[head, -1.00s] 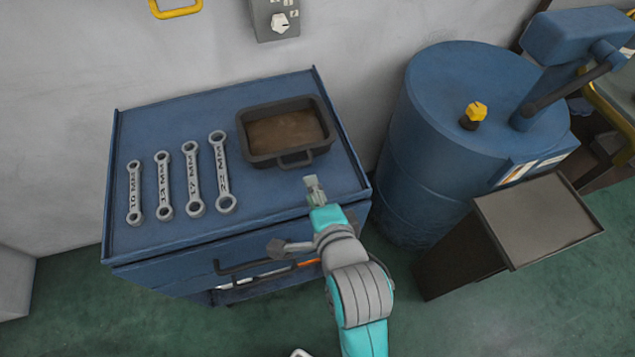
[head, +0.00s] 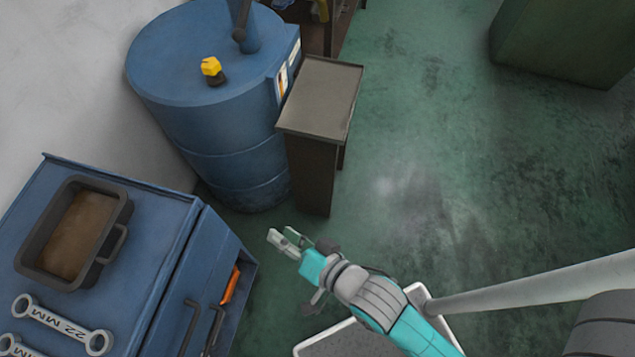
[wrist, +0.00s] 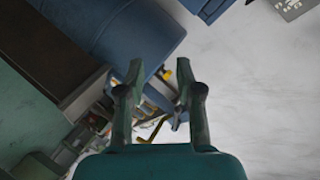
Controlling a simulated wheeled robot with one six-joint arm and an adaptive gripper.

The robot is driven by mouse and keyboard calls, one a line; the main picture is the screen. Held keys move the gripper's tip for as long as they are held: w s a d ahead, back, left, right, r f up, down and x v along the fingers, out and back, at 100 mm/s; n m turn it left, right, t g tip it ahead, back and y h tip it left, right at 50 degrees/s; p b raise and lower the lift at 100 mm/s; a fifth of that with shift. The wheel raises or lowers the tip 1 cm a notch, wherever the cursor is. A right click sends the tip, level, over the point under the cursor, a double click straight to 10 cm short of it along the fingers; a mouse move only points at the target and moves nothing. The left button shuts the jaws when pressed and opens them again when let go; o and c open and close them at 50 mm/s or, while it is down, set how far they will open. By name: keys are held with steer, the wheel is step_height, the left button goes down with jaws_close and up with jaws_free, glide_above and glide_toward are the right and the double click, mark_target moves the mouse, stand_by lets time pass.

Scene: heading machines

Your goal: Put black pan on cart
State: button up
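The black pan (head: 75,235) is a rectangular dark tray with a brown inside and a loop handle. It sits flat on top of the blue tool cabinet (head: 150,195) at the lower left of the head view. I cannot tell for sure which piece of furniture is the cart. My gripper (head: 287,241) is over the floor, right of the cabinet and apart from the pan. In the wrist view my gripper (wrist: 160,70) has its two fingers spread with nothing between them. The pan does not show in the wrist view.
Several wrenches, one a 22 MM wrench (head: 62,325), lie beside the pan. A blue drum (head: 225,140) with a yellow-capped knob (head: 211,67) stands behind the cabinet. A dark stand (head: 322,100) with a flat top stands beside the drum. Green floor (head: 440,200) is clear at right.

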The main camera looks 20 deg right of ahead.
steer(key=s+d+r+n+t+h, duration=0.1)
steer(key=s+d+n+h, duration=0.1)
steer(key=s+d, duration=0.5)
steer(key=s+d+r+n+t+h, duration=0.1)
steer(key=s+d+n+h, duration=0.2)
steer(key=s+d, duration=0.4)
steer(key=shift+s+d+r+h, duration=0.4)
steer(key=shift+s+h, duration=0.2)
steer(key=shift+s, duration=2.05)
